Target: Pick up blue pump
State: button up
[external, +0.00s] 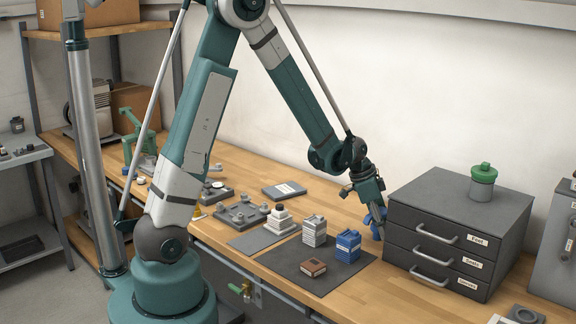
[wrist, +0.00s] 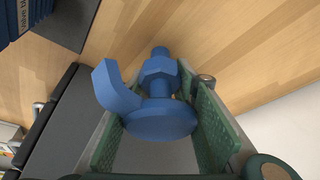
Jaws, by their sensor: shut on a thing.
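The blue pump (wrist: 160,121) has a round flange, a hex-shaped collar, a short stem and a curved arm sticking out to the left in the wrist view. My gripper (wrist: 160,135) is shut on it, with green ribbed pads at its left and right sides. In the external view, my gripper (external: 377,220) points down between the dark mat and the drawer cabinet, and a small part of the blue pump (external: 371,219) shows beside the fingers. The rest of the pump is hidden there. I cannot tell whether it touches the bench.
A grey drawer cabinet (external: 402,243) stands close on the right, with a green-topped jar (external: 483,181) on it. A dark mat (external: 300,279) to the left holds a blue box (external: 348,245), a grey-white box (external: 314,231) and a brown block (external: 313,267). Bare wood lies behind.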

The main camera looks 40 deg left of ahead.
aim_at(385, 210)
jog(key=shift+r, duration=0.15)
jog(key=shift+r+p, duration=0.7)
jog(key=shift+r, duration=4.2)
